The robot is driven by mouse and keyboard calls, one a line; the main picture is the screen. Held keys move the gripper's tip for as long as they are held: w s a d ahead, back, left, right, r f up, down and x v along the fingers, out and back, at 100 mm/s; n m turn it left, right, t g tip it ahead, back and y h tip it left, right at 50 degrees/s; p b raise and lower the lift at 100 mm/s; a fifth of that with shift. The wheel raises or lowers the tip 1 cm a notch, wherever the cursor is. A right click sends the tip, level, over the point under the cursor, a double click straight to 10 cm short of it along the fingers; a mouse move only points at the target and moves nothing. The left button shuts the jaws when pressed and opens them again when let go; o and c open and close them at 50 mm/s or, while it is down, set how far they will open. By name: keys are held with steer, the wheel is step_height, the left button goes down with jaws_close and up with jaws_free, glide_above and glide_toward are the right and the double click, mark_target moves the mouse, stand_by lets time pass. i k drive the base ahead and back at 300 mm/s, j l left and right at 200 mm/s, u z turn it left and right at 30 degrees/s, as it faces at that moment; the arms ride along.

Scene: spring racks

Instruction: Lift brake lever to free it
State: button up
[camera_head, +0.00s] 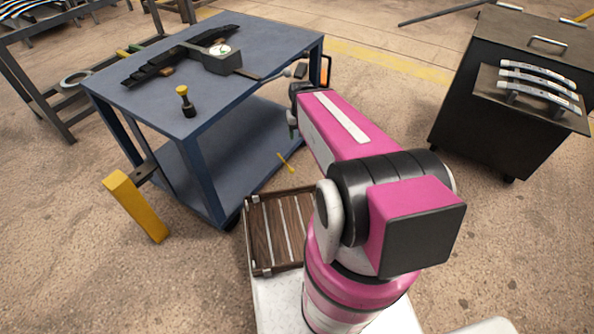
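A blue two-tier cart (262,65) stands left of centre. A yellow bar (137,207) slants down beside its near left leg, joined to it by a dark bracket (146,169); it looks like the brake lever, but I cannot be sure. A thin yellow handle (285,162) also shows low by the cart's right side. My pink arm reaches from the bottom centre toward the cart's right edge. My gripper (293,117) is dark and small at the arm's far end, partly hidden by it. It is well right of the yellow bar, and its fingers are unclear.
On the cart top lie a long black part (160,62), a gauge unit (222,60) and a yellow-topped knob (185,100). A black cabinet (493,113) stands right.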

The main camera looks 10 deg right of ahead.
mark_target(291, 170)
steer(key=k+j+z, duration=0.3)
steer(key=k+j, duration=0.3)
steer(key=k, duration=0.15)
